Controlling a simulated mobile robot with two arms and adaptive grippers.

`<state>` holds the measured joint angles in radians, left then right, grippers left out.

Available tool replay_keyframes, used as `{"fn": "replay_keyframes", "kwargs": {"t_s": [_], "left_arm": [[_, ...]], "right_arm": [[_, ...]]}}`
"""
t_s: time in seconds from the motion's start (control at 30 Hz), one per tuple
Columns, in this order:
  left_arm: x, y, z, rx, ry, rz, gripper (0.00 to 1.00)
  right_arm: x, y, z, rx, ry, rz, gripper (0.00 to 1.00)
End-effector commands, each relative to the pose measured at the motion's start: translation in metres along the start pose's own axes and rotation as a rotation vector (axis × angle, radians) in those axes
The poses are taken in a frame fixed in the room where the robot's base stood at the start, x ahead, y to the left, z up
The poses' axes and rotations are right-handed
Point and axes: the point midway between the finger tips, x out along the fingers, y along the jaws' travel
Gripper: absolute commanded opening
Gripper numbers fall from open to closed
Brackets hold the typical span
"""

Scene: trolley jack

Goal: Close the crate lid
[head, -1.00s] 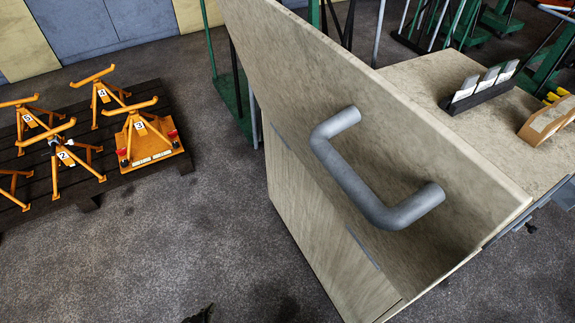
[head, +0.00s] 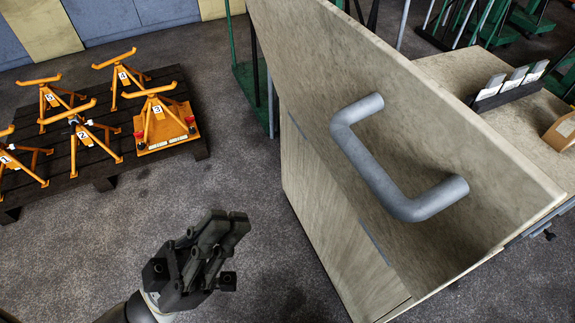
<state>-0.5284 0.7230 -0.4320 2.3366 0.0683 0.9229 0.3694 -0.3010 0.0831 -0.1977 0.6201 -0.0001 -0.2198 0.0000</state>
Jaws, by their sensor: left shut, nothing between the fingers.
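The crate lid (head: 450,125) is a large pale wooden panel, standing raised and tilted in the right half of the head view. A thick grey U-shaped handle (head: 385,180) is fixed on its face. Below and left of the lid is the pale side wall of the crate (head: 325,210). My left gripper (head: 228,228) is black and shut, with nothing between its fingers. It is in front of the floor, left of the crate and lower than the handle in the picture, apart from both. My right gripper is not in view.
A dark pallet (head: 105,183) with several orange numbered stands is at the left. A pale bench top (head: 450,70) with a dark rack (head: 508,88) and a wooden block (head: 562,130) is at the right. Green frames stand behind. Grey floor (head: 235,165) is clear between pallet and crate.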

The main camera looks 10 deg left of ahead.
Motion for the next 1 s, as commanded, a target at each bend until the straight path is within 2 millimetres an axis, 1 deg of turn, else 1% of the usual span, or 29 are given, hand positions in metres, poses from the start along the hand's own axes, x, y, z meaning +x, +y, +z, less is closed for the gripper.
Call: {"fn": "replay_keyframes", "kwargs": {"t_s": [0.17, 0.4, 0.57, 0.6, 0.73, 0.83, 1.0], "left_arm": [[0.022, 0.0, -0.004, 0.0, 0.008, 0.002, 0.0], [0.075, 0.0, -0.006, 0.002, 0.009, 0.001, 0.0], [0.107, 0.0, -0.005, 0.001, 0.007, 0.001, 0.0], [0.109, -0.001, 0.004, 0.0, 0.004, -0.001, 0.0], [0.12, -0.001, 0.017, 0.001, 0.003, -0.001, 0.0], [0.125, 0.0, 0.023, 0.001, 0.003, 0.0, 0.0], [0.127, 0.0, 0.028, 0.001, 0.0, 0.0, 0.0]], "right_arm": [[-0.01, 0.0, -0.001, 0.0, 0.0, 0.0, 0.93], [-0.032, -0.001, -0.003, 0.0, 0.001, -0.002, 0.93], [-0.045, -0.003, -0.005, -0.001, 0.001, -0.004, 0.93], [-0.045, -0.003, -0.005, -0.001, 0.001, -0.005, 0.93], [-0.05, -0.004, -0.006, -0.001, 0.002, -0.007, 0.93], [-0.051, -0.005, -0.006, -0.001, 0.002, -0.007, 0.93], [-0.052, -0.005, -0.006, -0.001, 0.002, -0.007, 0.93]]}}
